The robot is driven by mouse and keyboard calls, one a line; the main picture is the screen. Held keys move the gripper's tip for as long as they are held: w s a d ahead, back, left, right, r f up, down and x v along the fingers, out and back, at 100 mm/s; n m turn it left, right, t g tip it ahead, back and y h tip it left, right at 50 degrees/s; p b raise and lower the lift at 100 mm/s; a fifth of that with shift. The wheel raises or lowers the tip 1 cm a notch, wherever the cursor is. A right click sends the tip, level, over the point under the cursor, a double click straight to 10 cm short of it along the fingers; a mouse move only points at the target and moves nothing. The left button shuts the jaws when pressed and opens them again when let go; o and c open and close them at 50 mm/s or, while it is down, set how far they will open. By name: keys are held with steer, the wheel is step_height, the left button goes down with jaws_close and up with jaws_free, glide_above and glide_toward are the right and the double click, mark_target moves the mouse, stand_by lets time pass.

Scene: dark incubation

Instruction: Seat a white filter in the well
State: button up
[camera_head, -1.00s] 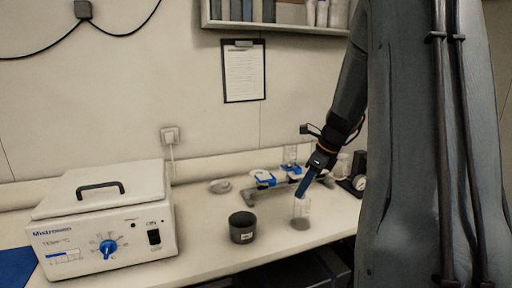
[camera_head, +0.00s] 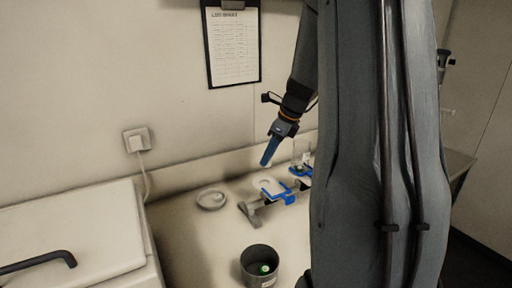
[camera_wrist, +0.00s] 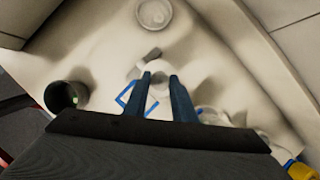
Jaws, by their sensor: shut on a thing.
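My gripper (camera_head: 265,163) points down and left above the bench, over the rack with blue clamps. In the wrist view, its two blue fingers (camera_wrist: 160,82) are shut on a small pale round piece, which looks like a white filter (camera_wrist: 159,79). I cannot make the filter out in the head view. Below the fingertips, apart from them, a pale round seat, likely the well (camera_head: 265,184), sits at a blue clamp (camera_head: 284,198). The clamp also shows beside the fingers in the wrist view (camera_wrist: 124,99). The held piece covers much of what lies under it there.
A dark cup (camera_head: 249,262) with a green thing inside stands in front. A shallow pale dish (camera_head: 211,200) lies left of the rack, and a clear vessel (camera_head: 302,152) stands behind it. A white lidded machine (camera_head: 100,225) fills the left. My arm hides the right side.

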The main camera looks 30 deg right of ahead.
steer(key=shift+w+f, duration=0.15)
steer(key=shift+w, duration=0.2)
step_height(320, 180, down, 5)
steer(key=b, duration=0.5)
steer(key=shift+p, duration=0.85)
stand_by(0.5)
steer(key=shift+f+b, duration=0.4)
steer(key=shift+f, duration=0.85)
stand_by(0.4)
steer(key=o, duration=0.6)
steer(key=shift+c, duration=0.2)
steer(key=o, duration=0.5)
steer(key=shift+o, duration=0.2)
steer(key=shift+r, duration=0.25)
steer(key=b+v, duration=0.1)
steer(key=v, duration=0.6)
steer(key=shift+s+b, duration=0.2)
steer(key=shift+b, duration=0.15)
